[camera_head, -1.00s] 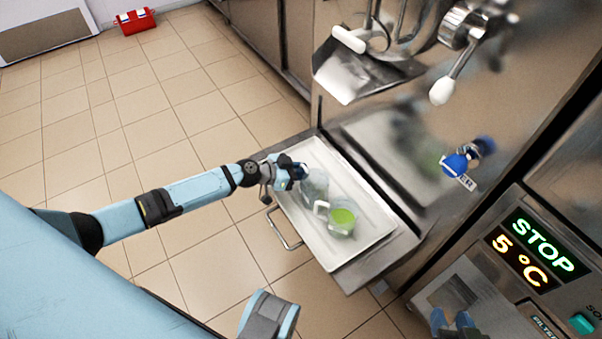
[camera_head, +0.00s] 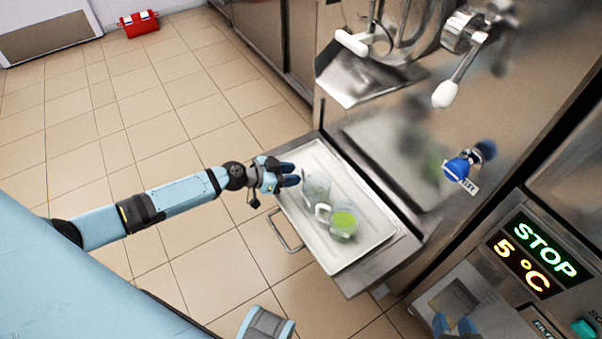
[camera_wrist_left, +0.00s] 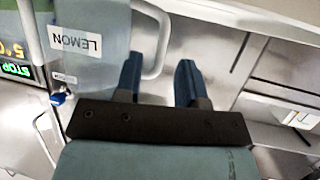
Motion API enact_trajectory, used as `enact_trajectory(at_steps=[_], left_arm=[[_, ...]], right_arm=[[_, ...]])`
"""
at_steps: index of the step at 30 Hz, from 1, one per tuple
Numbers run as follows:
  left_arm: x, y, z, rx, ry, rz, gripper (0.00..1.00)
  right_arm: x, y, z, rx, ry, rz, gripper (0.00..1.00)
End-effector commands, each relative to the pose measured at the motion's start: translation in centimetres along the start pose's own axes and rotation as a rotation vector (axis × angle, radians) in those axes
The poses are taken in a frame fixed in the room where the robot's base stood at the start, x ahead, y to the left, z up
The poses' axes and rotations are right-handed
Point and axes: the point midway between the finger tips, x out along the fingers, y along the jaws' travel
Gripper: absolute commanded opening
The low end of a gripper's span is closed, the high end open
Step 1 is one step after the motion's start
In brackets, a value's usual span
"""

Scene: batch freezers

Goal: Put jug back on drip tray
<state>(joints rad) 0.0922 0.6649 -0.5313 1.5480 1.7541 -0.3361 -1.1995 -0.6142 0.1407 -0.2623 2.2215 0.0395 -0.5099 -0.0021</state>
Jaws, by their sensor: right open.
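A clear jug (camera_head: 316,187) stands on the white drip tray (camera_head: 360,240). In the left wrist view, a jug (camera_wrist_left: 92,70) with a LEMON label and a pale handle fills the upper left. My left gripper (camera_head: 292,174) is beside the clear jug, on its left. Its two blue fingers (camera_wrist_left: 160,82) are apart, with the handle's curve in front of the gap and nothing visibly clamped. My right gripper (camera_head: 454,322) is at the bottom edge, blue fingers apart and empty.
The steel machine front (camera_head: 400,130) rises behind the tray, with a spout (camera_head: 365,75) above and a blue-knobbed tap (camera_head: 458,168) to the right. A metal loop handle (camera_head: 285,232) sticks out on the tray's near left. Open tiled floor lies left.

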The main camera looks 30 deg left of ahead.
Motion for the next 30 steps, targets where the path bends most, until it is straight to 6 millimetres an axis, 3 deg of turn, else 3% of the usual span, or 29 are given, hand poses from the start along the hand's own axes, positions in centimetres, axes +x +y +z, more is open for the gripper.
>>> enact_trajectory(at_steps=[6, 12, 30], left_arm=[[-4.8, 0.0, 0.2, 0.0, -0.003, 0.0, 0.36], [-7.3, 0.0, 0.1, 0.0, -0.002, 0.001, 0.36], [-7.9, 0.0, 0.0, 0.0, -0.001, 0.001, 0.36]], right_arm=[[0.1, -0.1, 0.2, 0.002, 0.001, -0.002, 0.43], [0.1, -0.2, 0.1, 0.004, 0.005, -0.005, 0.43], [0.1, -0.2, 0.0, 0.004, 0.007, -0.007, 0.43]])
